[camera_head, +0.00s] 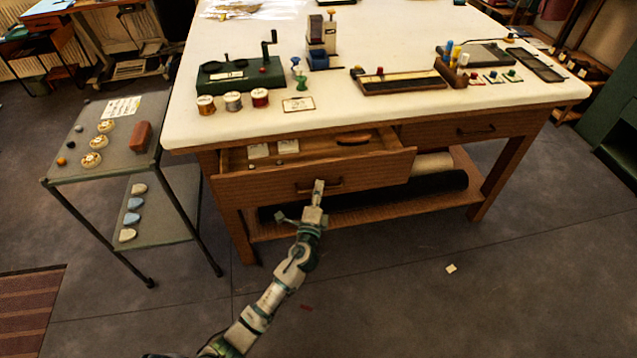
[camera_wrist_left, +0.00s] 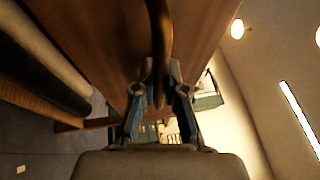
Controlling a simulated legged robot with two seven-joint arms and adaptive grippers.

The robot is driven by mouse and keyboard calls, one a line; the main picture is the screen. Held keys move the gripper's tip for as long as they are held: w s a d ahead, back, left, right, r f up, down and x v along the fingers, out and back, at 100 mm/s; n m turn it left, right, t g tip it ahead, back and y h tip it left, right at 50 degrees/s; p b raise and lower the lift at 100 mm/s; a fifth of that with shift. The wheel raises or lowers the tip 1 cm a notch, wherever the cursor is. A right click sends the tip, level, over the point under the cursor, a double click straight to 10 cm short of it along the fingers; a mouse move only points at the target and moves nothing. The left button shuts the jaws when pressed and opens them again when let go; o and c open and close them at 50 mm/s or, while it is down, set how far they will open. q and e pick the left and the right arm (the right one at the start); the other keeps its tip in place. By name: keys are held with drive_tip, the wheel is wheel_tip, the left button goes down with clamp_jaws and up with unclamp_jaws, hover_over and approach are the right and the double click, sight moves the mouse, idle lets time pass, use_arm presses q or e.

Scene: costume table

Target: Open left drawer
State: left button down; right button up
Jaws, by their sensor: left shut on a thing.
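The left drawer (camera_head: 240,188) of the wooden table stands pulled out, and its inside shows from above. It holds small white cards (camera_head: 258,151) and a dark brown oblong thing (camera_head: 353,139). My left gripper (camera_head: 318,186) is at the dark handle (camera_head: 335,184) on the drawer's front, shut on it. In the left wrist view the handle (camera_wrist_left: 160,40) runs down between the two fingers (camera_wrist_left: 160,75), with the wooden front behind it. The right drawer (camera_head: 470,128) is closed. My right gripper is in neither view.
The white tabletop (camera_head: 330,110) carries thread spools (camera_head: 233,101), a green cranked device (camera_head: 240,75) and trays (camera_head: 400,82). A small side table (camera_head: 110,165) stands close at the left. Rolls (camera_head: 440,183) lie on the lower shelf. The floor in front is mostly clear.

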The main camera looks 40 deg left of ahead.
use_arm(q)
drive_tip(key=s+d, duration=0.9)
drive_tip(key=d, duration=0.2)
drive_tip(key=shift+s+f, duration=0.2)
drive_tip(key=shift+f, duration=0.1)
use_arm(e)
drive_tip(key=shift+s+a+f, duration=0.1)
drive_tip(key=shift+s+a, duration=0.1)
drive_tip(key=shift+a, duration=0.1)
use_arm(q)
drive_tip(key=c, duration=1.3)
unclamp_jaws()
drive_tip(key=shift+o, duration=0.5)
drive_tip(key=shift+r, duration=0.1)
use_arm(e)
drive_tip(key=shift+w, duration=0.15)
